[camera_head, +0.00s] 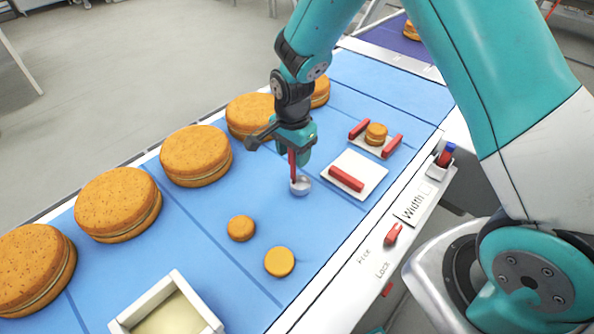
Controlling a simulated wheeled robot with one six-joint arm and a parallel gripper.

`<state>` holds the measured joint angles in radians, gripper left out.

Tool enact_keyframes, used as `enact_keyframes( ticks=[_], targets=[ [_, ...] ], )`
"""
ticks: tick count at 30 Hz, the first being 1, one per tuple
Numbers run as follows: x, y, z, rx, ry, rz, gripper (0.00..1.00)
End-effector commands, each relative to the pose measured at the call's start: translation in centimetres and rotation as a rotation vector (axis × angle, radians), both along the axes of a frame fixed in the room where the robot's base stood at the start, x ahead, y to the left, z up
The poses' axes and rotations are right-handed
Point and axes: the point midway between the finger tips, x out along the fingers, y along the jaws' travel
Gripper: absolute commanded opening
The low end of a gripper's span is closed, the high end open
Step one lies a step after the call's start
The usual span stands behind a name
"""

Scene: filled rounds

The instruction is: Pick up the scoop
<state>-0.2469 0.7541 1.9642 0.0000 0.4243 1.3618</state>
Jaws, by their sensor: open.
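The scoop has a red handle and a round silvery bowl (300,187) that rests on the blue work surface (215,262). Its handle stands roughly upright and runs up into my gripper (300,152). My gripper is teal and dark grey, points down, and is open around or right beside the top of the handle. The fingers hide that part, so I cannot tell whether they touch it.
Large filled rounds (196,155) line the far left edge. Two small rounds (241,228) lie in front. A white box with cream filling (205,306) stands at the bottom. White plates with red bars (371,187) are right of the scoop. Blue surface is free left of it.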

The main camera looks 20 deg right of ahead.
Motion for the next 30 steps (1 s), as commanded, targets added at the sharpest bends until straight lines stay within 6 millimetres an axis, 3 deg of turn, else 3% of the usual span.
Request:
enact_keyframes(
  ticks=[6,13,24,30],
  targets=[
    [0.0,0.0,-0.1,0.0,-0.001,0.0,0.51],
    [0.0,0.0,-0.1,0.0,-0.001,0.001,0.0],
    [0.1,0.0,0.1,0.0,-0.002,0.001,0.0],
    [0.1,0.1,2.0,0.002,-0.007,0.001,0.0]
  ],
)
